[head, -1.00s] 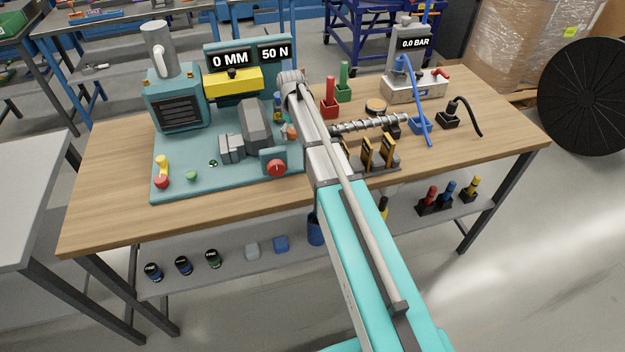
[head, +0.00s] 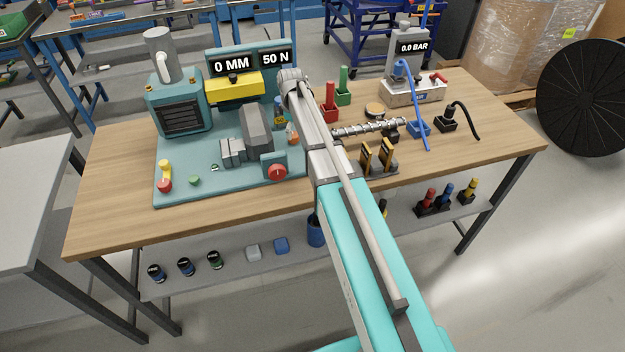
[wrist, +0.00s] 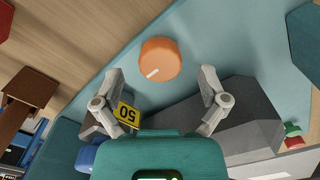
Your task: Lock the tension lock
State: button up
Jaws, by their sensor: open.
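An orange round knob (wrist: 159,58) with a white pointer mark stands on the teal machine plate (wrist: 228,30) in the wrist view. In the head view a small part of the orange knob (head: 293,130) shows just left of my arm. No label shows which part is the tension lock. My gripper (wrist: 160,76) is open and empty, its two fingers apart on either side below the knob, not visibly touching it. My arm hides the gripper in the head view.
A grey angular block (head: 256,129) and a red knob (head: 277,172) on a teal block stand close to the orange knob. A display reads 0 MM and 50 N (head: 250,60). A metal screw (head: 370,128) lies right of my arm. The wooden front edge is clear.

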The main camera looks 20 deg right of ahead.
aim_at(294, 134)
jog(key=shift+r+p, duration=5.35)
jog(key=shift+r, duration=0.3)
jog(key=s+f+m+b, duration=0.2)
jog(key=s+m, duration=0.1)
jog(key=s, duration=0.6)
jog(key=s+a+f+m+b, duration=0.1)
jog(key=s+f+m+b, duration=0.2)
jog(key=s, duration=0.6)
jog(key=s+f+m+b, duration=0.2)
jog(key=s+m, duration=0.2)
jog(key=s, duration=0.6)
jog(key=shift+a+f+b, duration=0.3)
jog(key=shift+a+b, duration=0.05)
jog(key=shift+a, duration=0.05)
